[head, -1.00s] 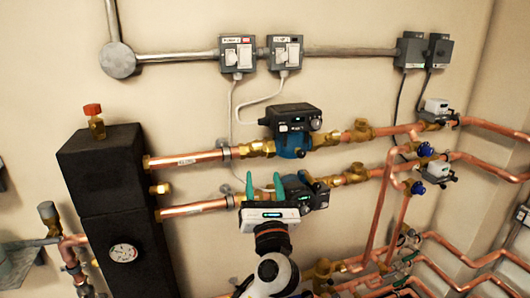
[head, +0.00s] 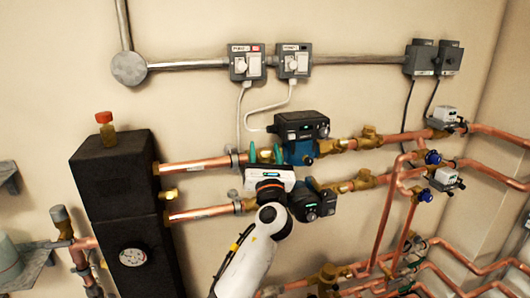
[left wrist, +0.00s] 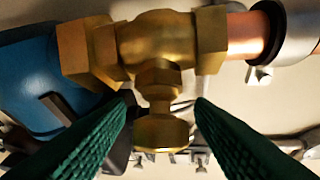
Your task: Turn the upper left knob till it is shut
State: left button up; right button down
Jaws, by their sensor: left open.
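The upper left knob is a small brass knob (left wrist: 160,132) on a brass valve body (left wrist: 160,42) in the left wrist view. It sits between my two green fingers, with a visible gap on each side. My left gripper (head: 265,154) is open, at the upper copper pipe just left of the upper pump (head: 300,130). It also shows in the left wrist view (left wrist: 162,115). I cannot tell how far the knob is turned. My right gripper is not in view.
A lower pump (head: 318,203) sits close below and right of my left gripper. A black block (head: 115,180) with a gauge stands at left. Two switch boxes (head: 270,62) hang above, their cables running down the wall. More copper pipes (head: 400,225) fill the right side.

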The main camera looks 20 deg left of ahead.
pick_arm(q)
jog(key=c, duration=1)
jog(key=n+g+y+b, duration=0.1)
jog(key=n+y+b, duration=0.1)
jog(key=n+g+y+b, duration=0.1)
jog(key=n+b, duration=0.1)
jog(key=n+g+y+b, duration=0.1)
jog(key=n+y+b, duration=0.1)
jog(key=n, duration=0.1)
jog(key=shift+f+y, duration=0.25)
jog(key=shift+y, duration=0.05)
jog(key=shift+d+n+g+y+b, duration=0.1)
jog(key=shift+n+g+y+b, duration=0.45)
jog(key=shift+n+g, duration=0.25)
jog(key=n+g+y+b, duration=0.1)
jog(key=n+g+y, duration=0.1)
jog(key=n+g, duration=0.2)
jog(key=shift+r, duration=0.2)
jog(key=shift+n+g+y, duration=0.65)
jog(key=shift+n+g, duration=1.55)
jog(key=shift+n, duration=0.3)
jog(key=shift+s+n, duration=0.1)
jog(key=shift+n, duration=0.2)
